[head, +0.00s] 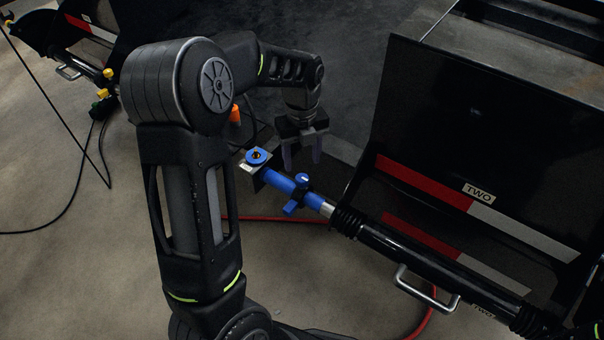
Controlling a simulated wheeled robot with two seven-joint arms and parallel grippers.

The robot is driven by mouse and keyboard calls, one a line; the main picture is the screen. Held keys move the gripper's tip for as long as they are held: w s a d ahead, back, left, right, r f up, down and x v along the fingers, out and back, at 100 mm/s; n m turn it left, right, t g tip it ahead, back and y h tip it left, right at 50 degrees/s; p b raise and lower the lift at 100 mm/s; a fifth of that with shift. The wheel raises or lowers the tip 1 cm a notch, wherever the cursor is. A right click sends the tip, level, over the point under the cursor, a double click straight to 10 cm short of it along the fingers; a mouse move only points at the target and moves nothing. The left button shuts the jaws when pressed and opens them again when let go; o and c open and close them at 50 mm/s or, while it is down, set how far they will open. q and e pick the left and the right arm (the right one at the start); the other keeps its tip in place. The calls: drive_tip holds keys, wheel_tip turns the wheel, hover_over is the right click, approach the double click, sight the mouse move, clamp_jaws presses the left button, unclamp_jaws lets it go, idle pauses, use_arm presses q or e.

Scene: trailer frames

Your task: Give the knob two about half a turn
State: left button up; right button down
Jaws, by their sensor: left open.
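The black trailer frame (452,110) on the right carries a "TWO" label. Its drawbar (420,255) ends in a blue coupling (278,182). A round blue knob (257,155) with a brass-coloured centre sits on a metal plate at the coupling's tip. A blue winged handle (292,208) crosses the coupling farther back. I cannot tell for sure which of these is knob two. My left gripper (303,160) is open, fingers pointing down, close to the coupling on its far side in the picture. It appears empty and apart from both blue parts. My right gripper is not in view.
A red hose (275,219) runs on the floor below the drawbar. A metal handle (425,290) sticks out from the drawbar. Another trailer (85,35) with yellow fittings stands at upper left, with black cables on the floor. An orange part (235,114) shows behind my arm.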

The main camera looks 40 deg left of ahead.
sight(302, 177)
use_arm(q)
wheel_tip(302, 177, down, 6)
drive_tip(key=shift+f+b, duration=0.1)
drive_tip(key=shift+b, duration=0.75)
drive_tip(key=shift+c, duration=0.3)
clamp_jaws()
